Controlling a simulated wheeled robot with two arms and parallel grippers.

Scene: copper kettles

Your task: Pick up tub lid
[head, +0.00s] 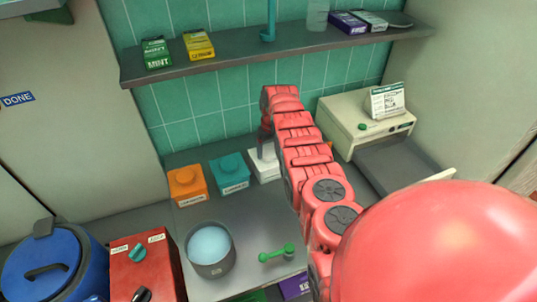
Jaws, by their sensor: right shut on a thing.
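Three square tubs stand in a row at the back of the counter: an orange tub (187,187), a teal tub (229,174) and a white tub (265,168). The orange and teal tubs have lids with a round knob on top. My right arm crosses the picture from the lower right. My right gripper (264,148) points down at the top of the white tub and is shut on its lid. The fingertips are small and partly hidden, and I cannot tell whether the lid is seated or raised. My left gripper is not in view.
A grey pot (211,262) with pale blue contents and a green scoop (277,254) are in front. A red box (143,272) and a blue lidded container (50,265) stand left. A cream machine (349,126) is right. A shelf (235,57) with boxes hangs above.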

